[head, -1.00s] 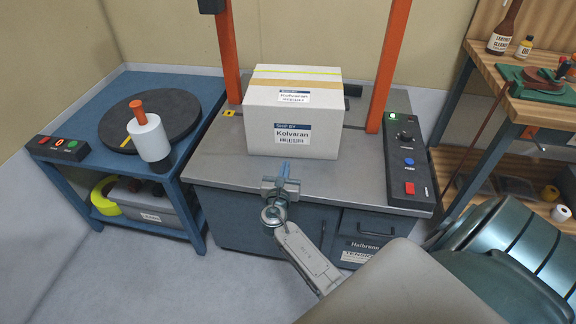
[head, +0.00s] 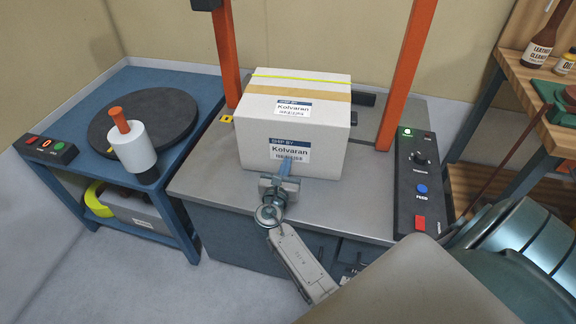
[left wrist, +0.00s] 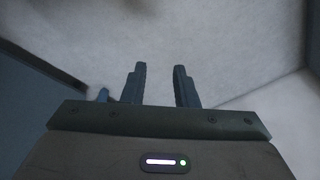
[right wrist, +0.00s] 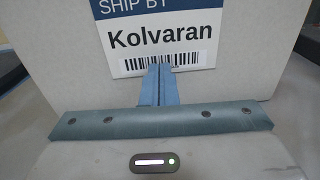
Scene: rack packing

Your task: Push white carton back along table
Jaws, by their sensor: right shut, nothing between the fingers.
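The white carton (head: 262,138) stands upright on the grey metal table (head: 205,185), between two orange posts. It has a blue and white "Kolvaran" label on its front and a tan band with a yellow strap across its top. My right gripper (head: 287,168) is shut with nothing between its fingers. Its tips are at the lower front of the carton, just below the label; whether they touch cannot be told for sure. The right wrist view shows the shut fingers (right wrist: 158,84) in front of the carton face (right wrist: 75,75). My left gripper (left wrist: 160,85) is open and empty, facing a pale blurred surface.
Orange posts (head: 408,75) and (head: 226,60) rise beside the carton. A control panel (head: 420,180) lies along the table's right edge. A blue stand (head: 95,95) with a dark turntable (head: 175,115) is at left. A wooden shelf (head: 525,85) is at right.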

